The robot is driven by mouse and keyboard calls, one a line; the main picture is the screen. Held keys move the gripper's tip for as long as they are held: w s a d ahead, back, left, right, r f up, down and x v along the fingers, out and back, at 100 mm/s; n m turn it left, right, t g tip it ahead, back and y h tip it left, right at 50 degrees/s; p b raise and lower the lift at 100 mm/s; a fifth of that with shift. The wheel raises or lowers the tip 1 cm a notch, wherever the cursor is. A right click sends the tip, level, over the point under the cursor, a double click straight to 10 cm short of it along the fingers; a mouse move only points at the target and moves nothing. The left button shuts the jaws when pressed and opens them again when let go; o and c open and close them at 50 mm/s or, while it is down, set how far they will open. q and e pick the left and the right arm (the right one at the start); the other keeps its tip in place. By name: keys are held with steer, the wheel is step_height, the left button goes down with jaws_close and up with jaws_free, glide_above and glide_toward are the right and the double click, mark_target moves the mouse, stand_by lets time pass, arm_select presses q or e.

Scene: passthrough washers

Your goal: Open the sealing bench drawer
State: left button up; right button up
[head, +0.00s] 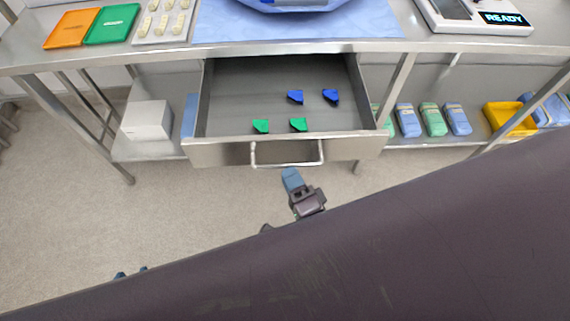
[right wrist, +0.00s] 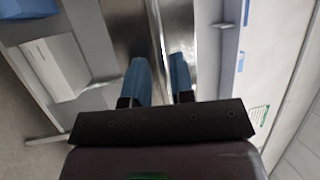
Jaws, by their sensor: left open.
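The sealing bench drawer (head: 222,153) is pulled out below the bench top, and its inside shows. Its handle (head: 258,164) is a pale loop on the drawer front. My right gripper (head: 291,177) is at the lower bar of the handle, around its middle. My left gripper (head: 131,273) is low at the left, away from the drawer.
Two blue pieces (head: 295,97) and two green pieces (head: 261,126) lie in the drawer. The bench top (head: 170,50) holds trays and a display unit (head: 480,17). A white box (head: 147,120) and several packs (head: 432,120) are on the lower shelf. The floor in front is clear.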

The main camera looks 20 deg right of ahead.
steer(key=v, duration=0.7)
stand_by(0.5)
steer(key=s+d+f+n+g+h, duration=0.1)
steer(key=d+f+n+g, duration=0.1)
steer(key=d+n+g, duration=0.2)
steer(key=s+d+f+n+g+h, duration=0.1)
steer(key=d+n+g, duration=0.3)
steer(key=d+n, duration=0.6)
steer(key=f+n, duration=0.1)
steer(key=n, duration=0.2)
steer(key=shift+s+g, duration=0.25)
steer(key=shift+g, duration=0.15)
steer(key=shift+f, duration=0.1)
